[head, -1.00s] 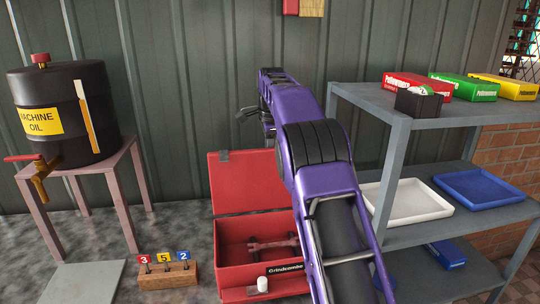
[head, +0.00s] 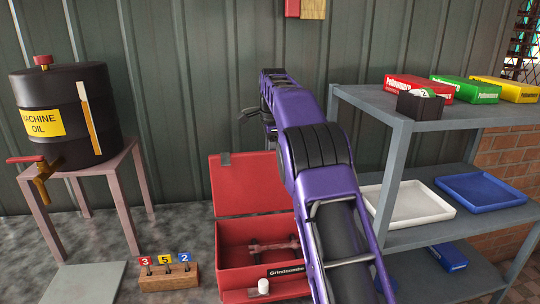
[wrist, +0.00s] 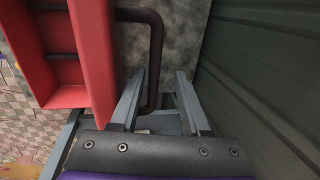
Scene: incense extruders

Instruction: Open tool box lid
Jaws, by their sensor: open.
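The red tool box (head: 240,252) stands on the floor in the head view, partly covered on its right by my arm. Its lid (head: 243,184) is raised and stands upright at the back, leaving the inside visible. A dark reddish tool (head: 275,246) lies in the box. In the wrist view the red lid (wrist: 97,50) is at the upper left, with a dark bar-shaped handle (wrist: 152,45) sticking out beside it. My gripper (wrist: 155,80) is open, and the end of the handle is between its two fingers.
A grey shelf (head: 450,118) with boxes and trays stands close on the right. An oil drum (head: 70,115) on a pink stand is at the left. A wooden block (head: 168,277) with number tags sits left of the tool box. A corrugated wall (head: 180,110) is close behind.

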